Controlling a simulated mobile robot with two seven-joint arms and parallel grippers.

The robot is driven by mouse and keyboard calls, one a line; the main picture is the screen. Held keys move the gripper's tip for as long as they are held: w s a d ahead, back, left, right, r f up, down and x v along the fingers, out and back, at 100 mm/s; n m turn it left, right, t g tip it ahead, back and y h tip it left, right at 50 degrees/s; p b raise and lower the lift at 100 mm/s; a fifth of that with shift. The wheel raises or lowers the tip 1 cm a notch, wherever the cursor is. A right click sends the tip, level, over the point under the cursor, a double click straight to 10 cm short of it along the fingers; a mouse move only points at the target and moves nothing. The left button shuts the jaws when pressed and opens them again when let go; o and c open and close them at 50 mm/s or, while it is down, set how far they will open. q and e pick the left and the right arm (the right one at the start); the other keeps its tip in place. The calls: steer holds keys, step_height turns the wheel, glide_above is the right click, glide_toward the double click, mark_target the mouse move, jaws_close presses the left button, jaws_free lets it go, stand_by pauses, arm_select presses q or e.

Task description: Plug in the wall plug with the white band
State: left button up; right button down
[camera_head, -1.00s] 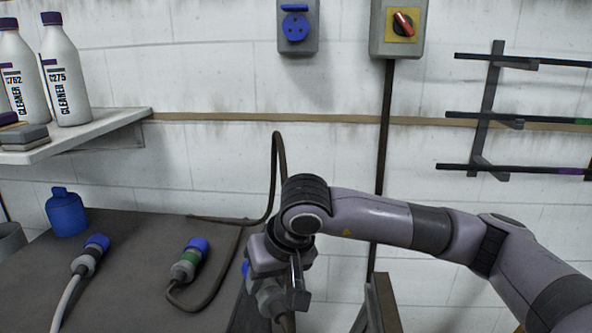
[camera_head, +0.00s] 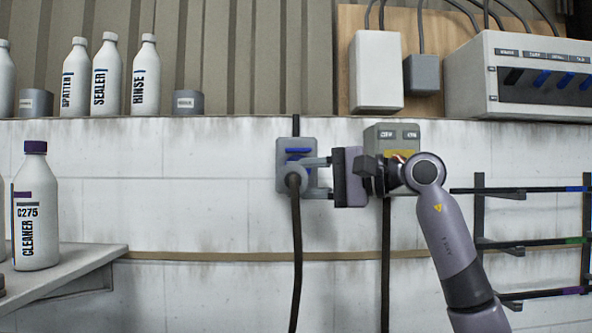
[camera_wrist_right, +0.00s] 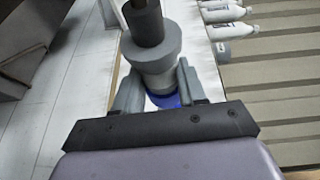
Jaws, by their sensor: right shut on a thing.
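The grey wall socket (camera_head: 284,158) with its blue lid (camera_head: 298,150) raised is on the white wall, mid-picture in the head view. My right gripper (camera_head: 318,177) reaches in from the right, its fingers shut around a grey plug (camera_head: 294,182) in front of the socket. The plug's dark cable (camera_head: 297,250) hangs straight down. The wrist view shows the plug (camera_wrist_right: 153,62) between both fingers (camera_wrist_right: 158,88), with blue (camera_wrist_right: 165,101) beyond it. Fingers and plug hide the socket face, so I cannot tell how deep the plug sits. A white band cannot be made out clearly. My left gripper is out of view.
A grey switch box (camera_head: 392,134) is just right of the socket, partly behind my right arm. A rod rack (camera_head: 479,220) is farther right. A cleaner bottle (camera_head: 36,210) stands on the left shelf (camera_head: 75,275). Several bottles stand on the upper ledge.

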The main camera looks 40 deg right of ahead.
steer(key=w+d+r+p, duration=0.2)
steer(key=w+d+p, duration=0.1)
steer(key=d, duration=0.3)
steer(key=shift+w+t, duration=0.3)
steer(key=shift+w, duration=0.45)
steer(key=shift+p, duration=0.35)
stand_by(0.5)
steer(key=shift+w+d+p, duration=0.25)
steer(key=shift+w+p, duration=0.05)
steer(key=shift+p, duration=0.2)
stand_by(0.9)
steer(key=shift+s+a, duration=0.1)
steer(key=shift+s, duration=0.05)
stand_by(1.0)
steer(key=shift+w+p, duration=0.2)
steer(key=shift+p, duration=0.1)
stand_by(0.5)
